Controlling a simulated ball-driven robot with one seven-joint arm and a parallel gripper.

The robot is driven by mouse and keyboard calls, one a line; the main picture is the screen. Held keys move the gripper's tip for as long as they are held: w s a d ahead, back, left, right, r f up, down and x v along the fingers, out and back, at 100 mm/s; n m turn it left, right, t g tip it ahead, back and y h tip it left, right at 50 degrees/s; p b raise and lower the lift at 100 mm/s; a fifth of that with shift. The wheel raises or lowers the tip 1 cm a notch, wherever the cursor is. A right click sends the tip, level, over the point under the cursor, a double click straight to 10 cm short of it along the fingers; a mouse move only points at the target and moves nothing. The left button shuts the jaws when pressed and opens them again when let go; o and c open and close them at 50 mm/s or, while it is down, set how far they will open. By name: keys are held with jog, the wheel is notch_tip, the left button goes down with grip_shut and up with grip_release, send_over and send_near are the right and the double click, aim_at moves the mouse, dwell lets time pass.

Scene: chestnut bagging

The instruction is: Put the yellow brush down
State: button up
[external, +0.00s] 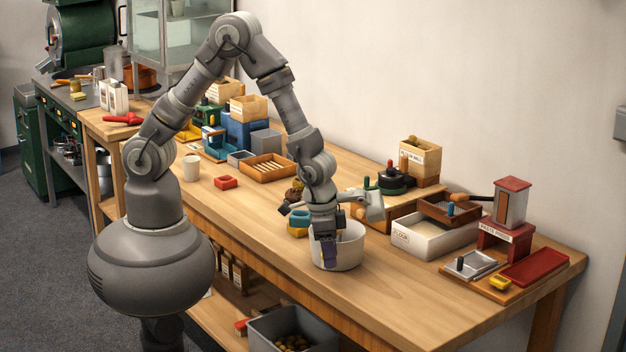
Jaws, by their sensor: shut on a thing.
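My gripper (330,250) points down at the near side of a white round pot (348,250) on the wooden bench. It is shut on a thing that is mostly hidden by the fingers. No clear yellow shows between them, so I cannot tell the yellow brush there. The gripper overlaps the pot in this view; I cannot tell whether it is inside the rim or in front of it. A small yellow and blue thing (298,229) lies just left of the pot, partly behind my arm.
The bench (400,300) is clear in front of and right of the pot. A white flour box (430,236), a red-topped stand (508,205) and a small yellow block (500,283) are at the right. A wooden tray (268,173), red block (226,182) and white cup (191,167) are at the left.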

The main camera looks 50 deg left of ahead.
jog(key=w+d+r+n+b, duration=0.1)
jog(key=w+d+n, duration=0.1)
jog(key=w+n, duration=0.65)
notch_tip(320, 180, up, 4)
jog(key=f+n+y+b, duration=0.1)
jog(key=n+y, duration=0.1)
jog(key=n, duration=0.2)
send_over(402, 259)
jog(key=f+b, duration=0.1)
jog(key=f, duration=0.2)
jog(key=f+b, duration=0.1)
jog(key=f, duration=0.2)
jog(key=f+b, duration=0.1)
jog(key=f, duration=0.2)
jog(key=shift+s+d+f, duration=0.1)
jog(key=shift+s+d, duration=0.05)
jog(key=shift+s, duration=0.1)
jog(key=o, duration=0.6)
jog(key=shift+b, duration=0.3)
jog(key=o, duration=0.4)
jog(key=shift+o, duration=0.2)
